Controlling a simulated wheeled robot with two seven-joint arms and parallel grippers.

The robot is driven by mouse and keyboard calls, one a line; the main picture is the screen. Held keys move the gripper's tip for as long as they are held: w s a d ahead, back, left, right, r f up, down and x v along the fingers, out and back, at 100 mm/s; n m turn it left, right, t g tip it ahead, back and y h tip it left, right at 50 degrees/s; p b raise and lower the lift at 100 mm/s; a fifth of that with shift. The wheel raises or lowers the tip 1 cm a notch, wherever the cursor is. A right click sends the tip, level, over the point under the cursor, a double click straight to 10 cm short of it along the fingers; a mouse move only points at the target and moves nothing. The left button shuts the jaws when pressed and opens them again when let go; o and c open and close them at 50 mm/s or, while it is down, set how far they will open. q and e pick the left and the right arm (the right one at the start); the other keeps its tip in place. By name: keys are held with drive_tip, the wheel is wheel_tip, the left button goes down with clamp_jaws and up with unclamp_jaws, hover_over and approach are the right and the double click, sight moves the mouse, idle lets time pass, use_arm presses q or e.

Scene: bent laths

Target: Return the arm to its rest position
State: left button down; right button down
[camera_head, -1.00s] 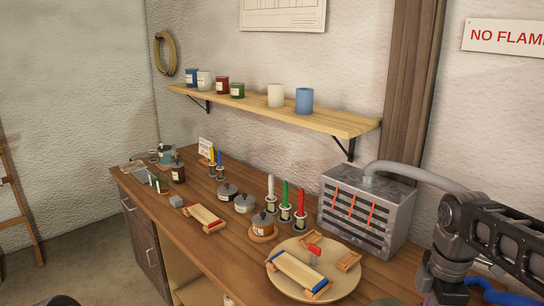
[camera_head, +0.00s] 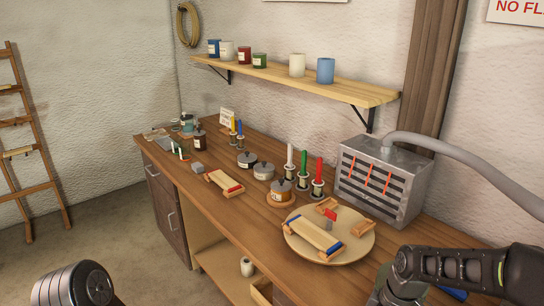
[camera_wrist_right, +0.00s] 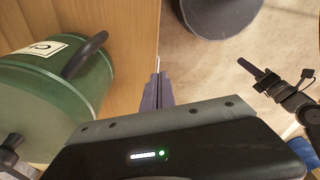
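My right arm (camera_head: 455,268) reaches in at the lower right of the head view, by the workbench's near right end; its gripper is out of that view. In the right wrist view my right gripper (camera_wrist_right: 157,92) has its fingers together, with nothing seen between them. A green canister (camera_wrist_right: 50,95) with a dark handle is close on its left. My left arm (camera_head: 75,287) shows only as a rounded grey link at the bottom left of the head view. A dark arm part, apparently my left one (camera_wrist_right: 290,95), shows at the right of the wrist view; its finger state is unclear.
The wooden workbench (camera_head: 228,218) carries a round board (camera_head: 300,251) with a lath clamp, candles (camera_head: 304,163), several pots and a grey heater box (camera_head: 383,180) with a hose. A shelf (camera_head: 300,80) with jars hangs above. A ladder (camera_head: 30,150) leans left. Floor at left is clear.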

drive_tip(key=s+a+f+m+y+b, duration=0.1)
drive_tip(key=s+a+f+m, duration=0.1)
drive_tip(key=a+f, duration=0.3)
drive_tip(key=s+a+f+m, duration=0.2)
drive_tip(key=f, duration=0.5)
drive_tip(key=s+a+f+m+b, duration=0.1)
drive_tip(key=s+a+f+m, duration=0.3)
drive_tip(key=s+f, duration=0.3)
drive_tip(key=s+a+f+m+y, duration=0.1)
drive_tip(key=s+a+f+m, duration=0.4)
drive_tip(key=s+f, duration=0.2)
drive_tip(key=shift+a+f+b, duration=0.2)
drive_tip(key=shift+f+b, duration=0.15)
drive_tip(key=shift+f, duration=0.2)
